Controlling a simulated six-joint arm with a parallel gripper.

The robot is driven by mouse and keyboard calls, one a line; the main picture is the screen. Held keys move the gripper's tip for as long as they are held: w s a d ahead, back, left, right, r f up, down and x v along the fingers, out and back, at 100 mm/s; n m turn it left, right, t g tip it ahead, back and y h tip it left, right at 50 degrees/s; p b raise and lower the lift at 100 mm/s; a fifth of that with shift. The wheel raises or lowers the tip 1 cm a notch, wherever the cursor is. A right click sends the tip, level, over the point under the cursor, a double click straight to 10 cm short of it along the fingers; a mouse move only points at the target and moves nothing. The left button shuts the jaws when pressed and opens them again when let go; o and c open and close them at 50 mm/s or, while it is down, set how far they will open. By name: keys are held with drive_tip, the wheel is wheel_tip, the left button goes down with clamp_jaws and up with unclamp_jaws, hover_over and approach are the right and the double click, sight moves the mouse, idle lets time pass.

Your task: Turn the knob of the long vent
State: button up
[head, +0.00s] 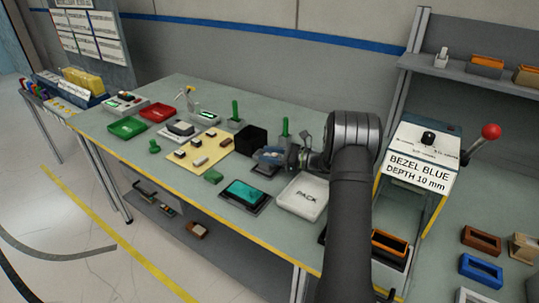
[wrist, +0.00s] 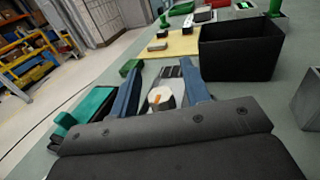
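In the wrist view, a pale round knob (wrist: 161,98) with an orange mark sits between the two blue-grey fingers of my gripper (wrist: 162,68). The fingers are apart, one on each side of the knob, with a visible gap to each. A grey slatted piece, apparently the long vent (wrist: 168,74), shows beyond the knob between the fingers. Its near part is hidden by my gripper body. In the head view, my gripper (head: 272,157) is low over a dark stand near the middle of the table, and the knob cannot be made out.
A black box (head: 251,140) stands close behind my gripper. A white PACK tray (head: 302,207) and a teal screen piece (head: 246,190) lie in front. A tan board (head: 204,164) with small parts, a green block (head: 213,177) and green posts are nearby.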

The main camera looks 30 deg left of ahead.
drive_tip(key=v, duration=0.7)
drive_tip(key=shift+w+d, duration=0.1)
drive_tip(key=shift+d, duration=0.1)
drive_tip(key=shift+a, duration=0.1)
drive_tip(key=x, duration=0.7)
drive_tip(key=shift+a, duration=0.25)
drive_tip(key=shift+d+m+t, duration=0.1)
drive_tip(key=shift+m+t, duration=0.6)
drive_tip(key=shift+t, duration=0.4)
drive_tip(key=shift+g, duration=0.3)
